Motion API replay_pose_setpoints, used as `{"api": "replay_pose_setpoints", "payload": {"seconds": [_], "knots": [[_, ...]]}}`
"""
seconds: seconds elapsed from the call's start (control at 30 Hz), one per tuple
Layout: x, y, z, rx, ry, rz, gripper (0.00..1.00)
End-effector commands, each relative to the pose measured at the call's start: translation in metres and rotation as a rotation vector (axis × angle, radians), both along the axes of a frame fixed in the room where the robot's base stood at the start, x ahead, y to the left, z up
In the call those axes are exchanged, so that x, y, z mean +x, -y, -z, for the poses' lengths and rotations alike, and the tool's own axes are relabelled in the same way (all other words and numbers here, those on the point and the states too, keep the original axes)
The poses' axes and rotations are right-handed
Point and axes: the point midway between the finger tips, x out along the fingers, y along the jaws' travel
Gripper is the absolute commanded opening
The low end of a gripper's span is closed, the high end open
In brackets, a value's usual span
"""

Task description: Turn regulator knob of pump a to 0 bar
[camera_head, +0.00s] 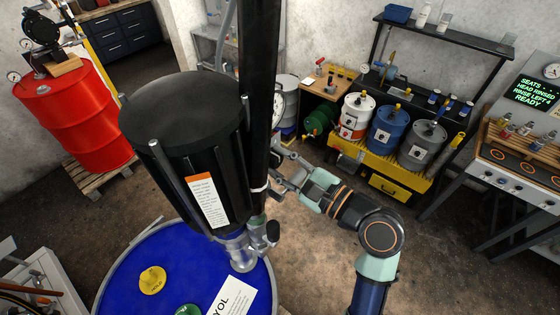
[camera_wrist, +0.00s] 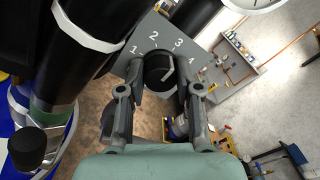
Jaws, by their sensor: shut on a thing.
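The regulator knob (camera_wrist: 156,72) is a black round knob with a pale pointer line. It sits on a grey dial plate (camera_wrist: 150,42) marked 1, 2, 3 and 4. The pointer slants up and right, roughly toward the 3 to 4 side; the 0 mark is not visible. My gripper (camera_wrist: 160,82) is shut on the knob, one finger on each side. In the head view my gripper (camera_head: 283,178) is beside the dark upright column of the black pump (camera_head: 180,115), which bears an orange and white label. The knob itself is hard to make out there.
A blue drum lid (camera_head: 130,275) lies below the pump. A yellow bench (camera_head: 375,165) with cans stands behind right. A red drum (camera_head: 72,120) stands left.

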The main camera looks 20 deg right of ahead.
Motion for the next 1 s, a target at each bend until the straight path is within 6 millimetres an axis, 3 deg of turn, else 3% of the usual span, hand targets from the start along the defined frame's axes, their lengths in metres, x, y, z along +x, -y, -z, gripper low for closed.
{"api": "replay_pose_setpoints", "payload": {"seconds": [0.37, 1.0], "knots": [[0.0, 0.0001, 0.0017, -0.096, 0.051, 0.0, 0.0], [0.0005, 0.0005, 0.0053, -0.605, 0.322, 0.0, 0.0]]}}
